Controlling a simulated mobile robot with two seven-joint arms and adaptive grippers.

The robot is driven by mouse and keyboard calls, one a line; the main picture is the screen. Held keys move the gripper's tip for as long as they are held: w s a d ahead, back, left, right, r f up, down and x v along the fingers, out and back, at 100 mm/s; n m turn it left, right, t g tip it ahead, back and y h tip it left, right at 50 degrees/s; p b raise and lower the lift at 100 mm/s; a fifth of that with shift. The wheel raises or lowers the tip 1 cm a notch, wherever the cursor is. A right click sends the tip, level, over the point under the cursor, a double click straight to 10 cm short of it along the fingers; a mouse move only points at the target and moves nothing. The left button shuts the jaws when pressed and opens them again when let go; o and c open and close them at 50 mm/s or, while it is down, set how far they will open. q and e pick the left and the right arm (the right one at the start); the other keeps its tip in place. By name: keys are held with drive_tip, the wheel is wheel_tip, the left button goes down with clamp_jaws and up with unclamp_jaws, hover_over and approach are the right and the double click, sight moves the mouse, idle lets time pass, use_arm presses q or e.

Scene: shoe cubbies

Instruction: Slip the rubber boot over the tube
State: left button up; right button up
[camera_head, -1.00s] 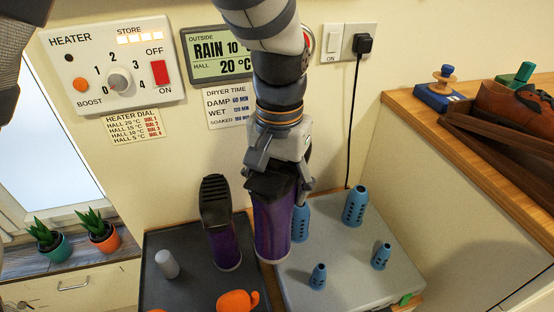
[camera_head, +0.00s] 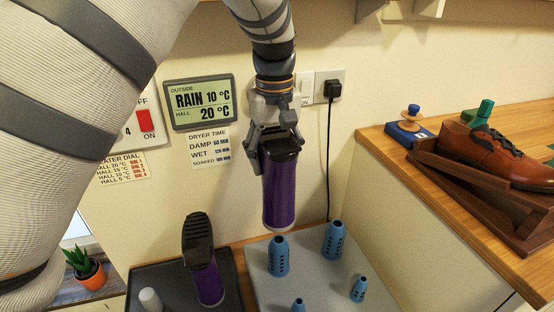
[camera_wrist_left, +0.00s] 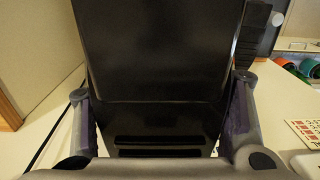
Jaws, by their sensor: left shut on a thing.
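A purple rubber boot (camera_head: 279,190) hangs upside down, sole up and opening down, from my left gripper (camera_head: 274,140), which is shut on it. In the left wrist view its black sole (camera_wrist_left: 155,70) fills the middle between the fingers. The boot's lower rim appears just above a blue slotted tube (camera_head: 278,256) on the grey dryer board (camera_head: 310,280); the gap is hard to judge. Another tall blue tube (camera_head: 333,239) stands to its right. Two shorter blue tubes (camera_head: 358,289) (camera_head: 298,305) stand nearer. My right gripper is not in view.
A black cord (camera_head: 329,160) runs down the wall behind. A wooden counter (camera_head: 400,150) with a brown shoe (camera_head: 485,150) is at right.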

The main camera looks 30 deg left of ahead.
use_arm(q)
drive_tip(key=shift+r, duration=0.2)
wheel_tip(320, 180, down, 6)
drive_tip(key=shift+f, duration=0.1)
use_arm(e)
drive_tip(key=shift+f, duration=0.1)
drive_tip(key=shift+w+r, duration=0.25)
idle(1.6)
